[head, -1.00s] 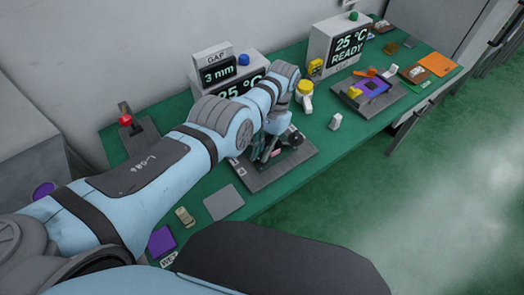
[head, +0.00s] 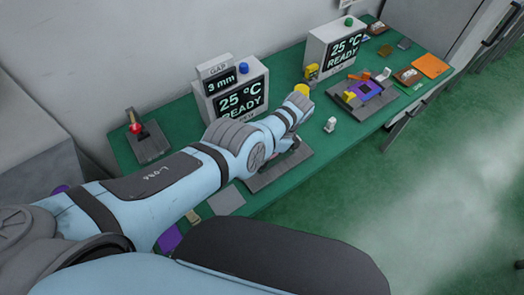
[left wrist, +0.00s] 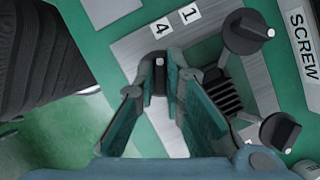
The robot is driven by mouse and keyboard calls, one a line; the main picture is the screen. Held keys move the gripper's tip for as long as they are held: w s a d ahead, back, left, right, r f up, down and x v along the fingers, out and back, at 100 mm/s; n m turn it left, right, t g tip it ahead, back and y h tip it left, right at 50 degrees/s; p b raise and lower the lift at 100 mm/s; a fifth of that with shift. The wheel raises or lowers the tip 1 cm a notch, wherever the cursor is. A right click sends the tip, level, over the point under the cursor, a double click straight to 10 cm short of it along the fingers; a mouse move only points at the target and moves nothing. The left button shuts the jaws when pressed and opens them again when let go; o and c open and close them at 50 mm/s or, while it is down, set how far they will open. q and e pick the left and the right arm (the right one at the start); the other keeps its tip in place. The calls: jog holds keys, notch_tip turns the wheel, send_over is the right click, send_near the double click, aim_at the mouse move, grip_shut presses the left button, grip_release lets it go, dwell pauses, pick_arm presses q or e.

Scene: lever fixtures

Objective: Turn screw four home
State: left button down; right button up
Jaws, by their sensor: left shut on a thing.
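In the left wrist view, the fingers of my left gripper (left wrist: 160,80) are closed around a small dark knob, screw four (left wrist: 159,62), beside the label "4" (left wrist: 162,27). The knob has a pale mark on top, pointing roughly up and down in the picture. Its sides are partly hidden by the fingertips. The grey fixture plate (left wrist: 140,48) lies under it. In the head view, my left arm hides most of the gripper and the knobs, and part of the plate (head: 266,180) shows below it.
Two other black knobs, an upper one (left wrist: 247,33) and a lower one (left wrist: 280,131), stand close on the right in the wrist view, near a dark finned block (left wrist: 222,92). A display box (head: 240,97) stands behind the arm. A white piece (head: 330,125) lies to the right.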

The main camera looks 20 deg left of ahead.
pick_arm(q)
jog(key=shift+m, duration=0.4)
jog(key=c, duration=1.7)
grip_release()
jog(key=shift+d, duration=0.1)
